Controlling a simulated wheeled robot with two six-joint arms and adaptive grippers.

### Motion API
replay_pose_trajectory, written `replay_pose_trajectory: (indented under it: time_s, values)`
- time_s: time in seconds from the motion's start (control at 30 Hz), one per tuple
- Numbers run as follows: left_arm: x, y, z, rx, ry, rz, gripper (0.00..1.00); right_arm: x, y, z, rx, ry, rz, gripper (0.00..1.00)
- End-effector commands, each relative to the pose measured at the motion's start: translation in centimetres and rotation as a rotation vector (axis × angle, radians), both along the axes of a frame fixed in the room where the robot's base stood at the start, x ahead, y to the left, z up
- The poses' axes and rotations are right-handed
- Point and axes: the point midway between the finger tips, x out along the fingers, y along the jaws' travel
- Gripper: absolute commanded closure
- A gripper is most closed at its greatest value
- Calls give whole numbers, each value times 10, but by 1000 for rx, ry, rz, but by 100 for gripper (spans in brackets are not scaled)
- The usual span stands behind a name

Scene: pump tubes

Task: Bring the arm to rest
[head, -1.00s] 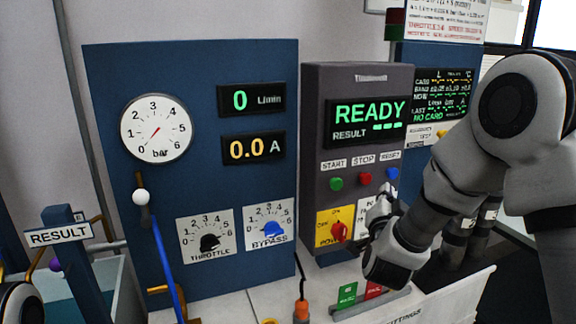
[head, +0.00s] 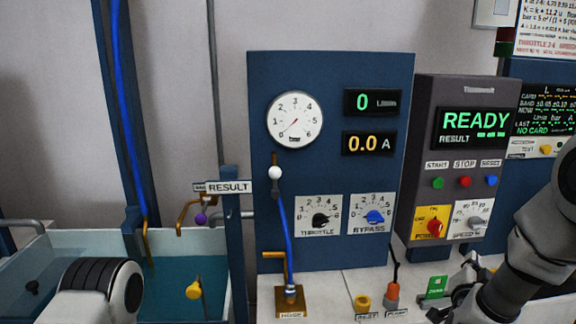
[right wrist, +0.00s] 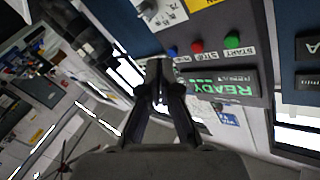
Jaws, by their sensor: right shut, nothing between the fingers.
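My right arm (head: 525,260) comes in from the right in the head view. Its gripper (head: 462,292) is low, in front of the grey control box (head: 465,150) and beside a small green card (head: 436,287). In the right wrist view the fingers (right wrist: 160,78) are together with nothing between them, and the control box (right wrist: 215,60) shows upside down beyond them. A rounded grey link of my left arm (head: 95,290) shows at the lower left of the head view. The left gripper is not seen.
The blue panel (head: 330,85) carries a gauge, displays reading 0 and 0.0 A, and two knobs. A water tank (head: 60,250) stands at the left, with a RESULT post (head: 238,260) beside it. A brass block (head: 288,302) and plug (head: 392,295) stand on the bench.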

Motion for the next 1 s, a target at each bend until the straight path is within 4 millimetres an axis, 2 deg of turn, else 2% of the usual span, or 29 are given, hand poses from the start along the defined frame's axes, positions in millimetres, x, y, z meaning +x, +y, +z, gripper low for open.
replay_pose_trajectory:
  time_s: [0.03,0.17,0.23,0.37,0.47,0.5,0.57,0.63,0.7,0.8,0.9,1.0]
  values:
    - [0,0,0,0,0,0,25,-3,3,-19,-4,39,8,100]
    - [0,0,0,0,1,0,25,-14,11,-71,-8,150,38,100]
    - [0,0,0,0,1,1,25,-24,17,-103,-7,226,62,100]
    - [0,0,0,0,1,1,25,-57,36,-180,1,433,135,100]
    - [0,0,0,0,1,1,25,-105,56,-251,14,662,224,100]
    - [0,0,0,0,1,1,25,-129,65,-278,20,762,268,100]
    - [0,0,0,0,1,1,25,-168,79,-314,31,916,339,100]
    - [0,0,0,0,1,0,25,-219,95,-346,48,1099,433,100]
    - [0,0,0,0,1,1,25,-268,111,-367,62,1269,538,100]
    - [0,0,1,0,1,1,25,-320,129,-372,68,1465,704,100]
    - [0,0,0,0,1,1,25,-347,137,-372,61,1577,821,100]
    - [0,0,0,0,1,0,25,-350,138,-372,45,1601,849,100]
